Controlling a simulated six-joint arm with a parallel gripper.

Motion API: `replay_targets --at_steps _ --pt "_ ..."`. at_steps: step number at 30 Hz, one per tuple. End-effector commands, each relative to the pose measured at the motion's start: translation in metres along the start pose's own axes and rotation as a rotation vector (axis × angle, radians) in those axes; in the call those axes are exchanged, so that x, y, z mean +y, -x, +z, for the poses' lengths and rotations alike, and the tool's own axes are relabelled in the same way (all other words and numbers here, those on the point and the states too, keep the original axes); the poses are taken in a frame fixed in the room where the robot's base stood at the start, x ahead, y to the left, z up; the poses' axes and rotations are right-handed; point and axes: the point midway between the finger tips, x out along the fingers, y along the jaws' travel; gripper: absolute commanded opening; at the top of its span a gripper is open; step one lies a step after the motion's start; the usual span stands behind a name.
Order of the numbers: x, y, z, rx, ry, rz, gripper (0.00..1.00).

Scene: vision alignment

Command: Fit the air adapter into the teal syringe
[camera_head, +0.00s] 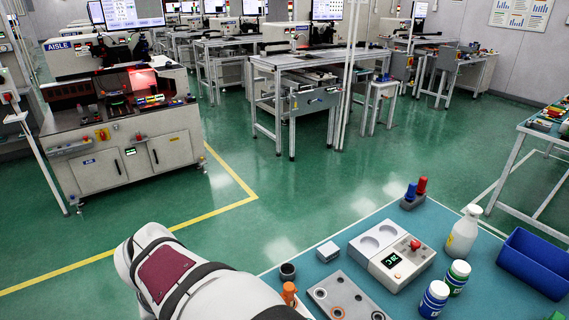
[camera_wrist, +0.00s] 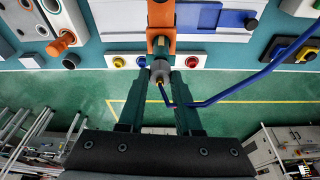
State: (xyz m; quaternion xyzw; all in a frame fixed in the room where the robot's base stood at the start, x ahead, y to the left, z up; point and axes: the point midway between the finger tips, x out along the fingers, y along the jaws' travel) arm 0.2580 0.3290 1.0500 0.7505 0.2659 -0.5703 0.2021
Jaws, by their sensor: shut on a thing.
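In the wrist view my gripper (camera_wrist: 159,74) is shut on a grey round piece with a blue hose coming from it, which I take to be the air adapter (camera_wrist: 160,66). The blue hose (camera_wrist: 245,80) loops below the fingers and runs off to the upper right. An orange upright holder (camera_wrist: 160,40) with a small grey-brown part in it stands just beyond the adapter. I cannot tell whether the adapter touches that part. No teal syringe can be made out clearly. My gripper is outside the head view.
In the wrist view, a yellow button (camera_wrist: 118,62) and a red button (camera_wrist: 191,61) flank the holder along the table edge.

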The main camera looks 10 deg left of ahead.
Motion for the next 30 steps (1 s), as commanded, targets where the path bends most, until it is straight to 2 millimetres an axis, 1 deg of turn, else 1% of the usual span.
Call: replay_targets --at_steps 11,20,30 --pt "-0.0001 -0.0008 0.0002 0.0 0.0 0.0 0.0" --pt "-0.0002 -0.0084 0.0024 -0.001 0.001 0.0 0.0" --pt "-0.0001 -0.0084 0.0023 0.0 0.0 0.0 0.0"
